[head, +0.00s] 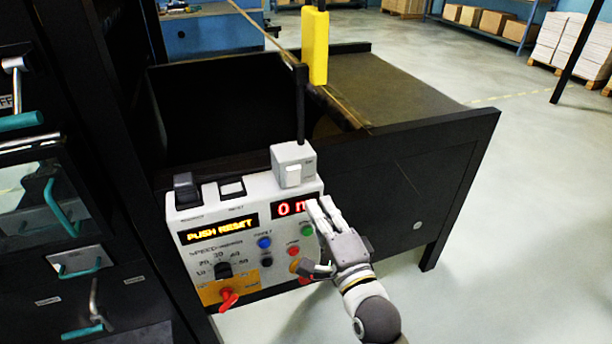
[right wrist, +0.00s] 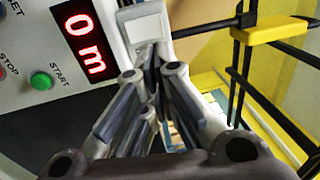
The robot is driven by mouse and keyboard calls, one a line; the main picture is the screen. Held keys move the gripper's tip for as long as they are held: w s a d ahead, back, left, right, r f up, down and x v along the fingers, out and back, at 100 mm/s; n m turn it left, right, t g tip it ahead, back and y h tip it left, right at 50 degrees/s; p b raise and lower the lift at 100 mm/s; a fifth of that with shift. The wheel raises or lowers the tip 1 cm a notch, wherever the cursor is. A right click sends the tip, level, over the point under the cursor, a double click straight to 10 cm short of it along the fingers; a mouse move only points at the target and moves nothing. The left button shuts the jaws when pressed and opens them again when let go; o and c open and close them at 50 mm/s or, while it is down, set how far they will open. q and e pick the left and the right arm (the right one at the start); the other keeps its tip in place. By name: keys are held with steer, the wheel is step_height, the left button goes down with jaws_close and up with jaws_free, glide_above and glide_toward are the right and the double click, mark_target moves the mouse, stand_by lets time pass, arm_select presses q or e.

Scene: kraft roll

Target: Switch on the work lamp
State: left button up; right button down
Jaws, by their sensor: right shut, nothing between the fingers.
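A small white box (head: 293,163) with a pale rocker switch (head: 294,174) stands on the top right corner of the control panel. A thin black post rises from behind it; I cannot make out a lamp head or any light from one. My right gripper (head: 323,208) is shut and empty, in front of the panel's right edge, just below the box. In the right wrist view, the shut fingertips (right wrist: 158,62) point at the lower part of the white box (right wrist: 143,25); I cannot tell whether they touch it. My left gripper is not in view.
The control panel (head: 205,237) has a "PUSH RESET" display, a red "0 m" display (head: 293,208), coloured buttons, a black dial and a red knob (head: 228,298). A yellow block (head: 315,47) stands behind.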

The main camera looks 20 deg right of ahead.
mark_target(294, 177)
steer(key=w, duration=0.3)
steer(key=w+p, duration=0.1)
steer(key=w, duration=0.1)
steer(key=w+r, duration=0.1)
steer(key=w, duration=0.2)
steer(key=shift+w+a+r+p, duration=0.1)
steer(key=shift+w+a+p, duration=0.05)
steer(key=shift+w+p, duration=0.2)
steer(key=shift+w+r+p, duration=0.2)
steer(key=shift+r+p, duration=0.25)
steer(key=shift+p, duration=0.7)
steer(key=shift+f+g, duration=0.3)
steer(key=shift+f, duration=0.05)
